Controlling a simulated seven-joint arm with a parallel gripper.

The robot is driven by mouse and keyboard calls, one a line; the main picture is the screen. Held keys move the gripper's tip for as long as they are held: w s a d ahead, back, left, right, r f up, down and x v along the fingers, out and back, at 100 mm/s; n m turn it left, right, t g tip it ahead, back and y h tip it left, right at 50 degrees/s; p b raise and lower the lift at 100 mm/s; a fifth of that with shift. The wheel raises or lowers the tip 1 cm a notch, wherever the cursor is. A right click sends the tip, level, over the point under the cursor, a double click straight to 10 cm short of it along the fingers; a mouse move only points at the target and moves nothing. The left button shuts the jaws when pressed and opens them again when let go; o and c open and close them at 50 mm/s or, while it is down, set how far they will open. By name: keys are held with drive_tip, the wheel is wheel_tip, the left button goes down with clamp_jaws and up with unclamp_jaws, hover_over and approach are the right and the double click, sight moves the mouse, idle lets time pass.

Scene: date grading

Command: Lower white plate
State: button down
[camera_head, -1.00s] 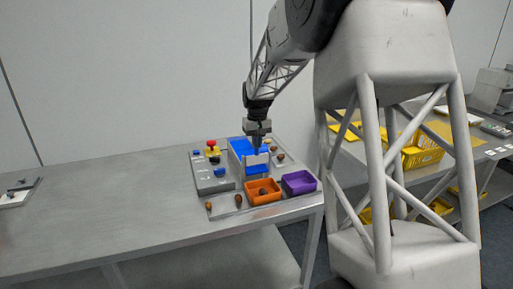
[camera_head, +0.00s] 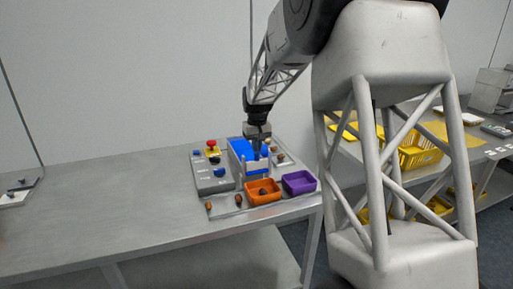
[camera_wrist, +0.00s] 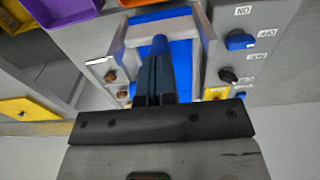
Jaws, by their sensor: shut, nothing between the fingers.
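The pale white plate (camera_head: 256,168) shows small at the front of the blue-backed device (camera_head: 237,148) on the steel table. My gripper (camera_head: 258,155) points down over this device, right above or against the plate; contact is too small to tell. In the wrist view my gripper (camera_wrist: 160,60) has its dark fingers together over the blue area between grey side walls (camera_wrist: 198,45). Nothing shows between the fingers.
An orange bin (camera_head: 263,191) and a purple bin (camera_head: 299,182) stand in front of the device. A grey control box (camera_head: 212,175) with a red button (camera_head: 211,143) and blue knobs is at its left. Several brown dates lie around.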

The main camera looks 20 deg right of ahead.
drive_tip(key=shift+r, duration=3.35)
drive_tip(key=s+a+r, duration=0.2)
drive_tip(key=s+a, duration=0.1)
drive_tip(key=s, duration=0.5)
drive_tip(key=s+a+r+t, duration=0.1)
drive_tip(key=s+a+r, duration=0.1)
drive_tip(key=s, duration=0.6)
drive_tip(key=s+a+r, duration=0.2)
drive_tip(key=s+a, duration=0.1)
drive_tip(key=s, duration=0.5)
drive_tip(key=s+a+f, duration=0.2)
drive_tip(key=s+f, duration=0.1)
drive_tip(key=s, duration=0.9)
drive_tip(key=s+a+f+t, duration=0.1)
drive_tip(key=s+a+f, duration=0.1)
drive_tip(key=s, duration=1.1)
drive_tip(key=shift+a+f+t, duration=0.3)
drive_tip(key=shift+f, duration=0.35)
